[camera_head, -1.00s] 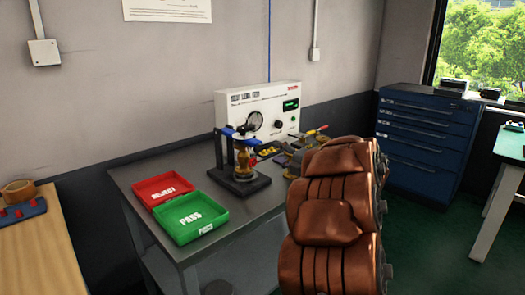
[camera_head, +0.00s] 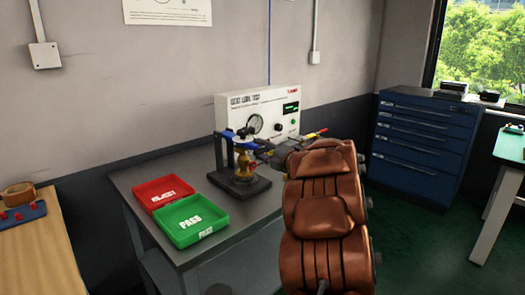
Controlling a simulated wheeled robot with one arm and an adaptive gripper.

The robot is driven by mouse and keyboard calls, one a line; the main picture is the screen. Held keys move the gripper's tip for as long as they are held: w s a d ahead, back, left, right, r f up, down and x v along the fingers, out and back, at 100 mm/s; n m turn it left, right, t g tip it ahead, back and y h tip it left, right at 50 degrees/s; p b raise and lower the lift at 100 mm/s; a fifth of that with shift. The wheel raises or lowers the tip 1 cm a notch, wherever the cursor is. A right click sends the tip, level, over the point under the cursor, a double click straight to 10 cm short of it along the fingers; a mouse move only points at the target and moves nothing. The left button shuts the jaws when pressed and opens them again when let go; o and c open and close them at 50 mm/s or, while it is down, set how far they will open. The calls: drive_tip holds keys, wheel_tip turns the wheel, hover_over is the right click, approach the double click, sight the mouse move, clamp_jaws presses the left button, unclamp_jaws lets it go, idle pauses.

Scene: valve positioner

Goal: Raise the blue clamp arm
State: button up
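The blue clamp arm (camera_head: 229,135) sits at the top of a dark test fixture (camera_head: 251,187) on the grey bench. It looks roughly level, above a brass-coloured valve (camera_head: 243,168) that stands upright in the fixture. My gripper (camera_head: 264,150) is just right of the fixture's top, at the end of my brown arm. It is small and dark here, and my arm hides part of it. I cannot tell whether its fingers are apart or whether they touch the clamp arm.
A white test panel (camera_head: 240,105) with a gauge stands behind the fixture. A red tray (camera_head: 163,189) and a green tray (camera_head: 190,221) lie to its left. A red-and-yellow handle (camera_head: 312,134) shows behind my arm. The bench front (camera_head: 245,213) is bare.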

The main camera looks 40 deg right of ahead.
clamp_jaws()
idle(0.3)
